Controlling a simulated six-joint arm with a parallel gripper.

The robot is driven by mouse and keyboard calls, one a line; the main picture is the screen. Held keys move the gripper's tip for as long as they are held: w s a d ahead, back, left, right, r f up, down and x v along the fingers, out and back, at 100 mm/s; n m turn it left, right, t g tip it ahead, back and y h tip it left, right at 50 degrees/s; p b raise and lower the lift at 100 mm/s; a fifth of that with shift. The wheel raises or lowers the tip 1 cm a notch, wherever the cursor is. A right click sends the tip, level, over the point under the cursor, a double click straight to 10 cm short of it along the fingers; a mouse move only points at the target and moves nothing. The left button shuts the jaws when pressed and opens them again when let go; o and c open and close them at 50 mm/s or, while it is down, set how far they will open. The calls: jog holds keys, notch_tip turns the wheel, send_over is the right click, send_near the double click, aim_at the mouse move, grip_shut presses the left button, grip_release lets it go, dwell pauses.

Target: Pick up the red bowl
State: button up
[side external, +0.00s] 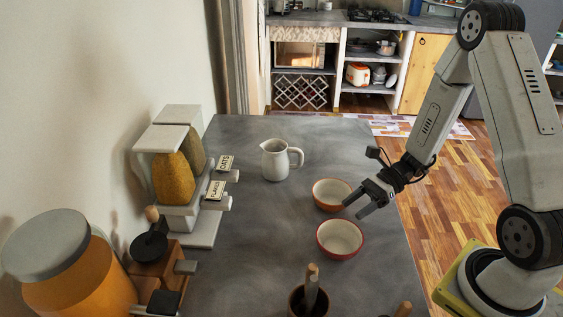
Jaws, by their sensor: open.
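A red bowl (340,251) with a pale inside stands upright on the grey counter, right of the middle. An orange bowl (322,204) stands just behind it. My gripper (352,208) is open and empty. In the picture its fingers overlap the right side of the orange bowl and lie above and right of the red bowl. I cannot tell how high they are above the counter. The red bowl is fully visible, and no contact with it shows.
A white pitcher (276,161) stands farther back. A pot with a wooden-handled tool (310,290) is in front. Cereal dispensers (173,180), a coffee grinder (150,250) and a large orange jar (68,270) line the left. The counter (250,240) is clear between the bowls and dispensers.

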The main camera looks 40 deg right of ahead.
aim_at(334, 228)
jog(key=shift+w+a+f, duration=0.15)
jog(key=shift+a+f, duration=0.15)
jog(key=shift+a, duration=0.35)
jog(key=shift+x, duration=2.65)
grip_shut()
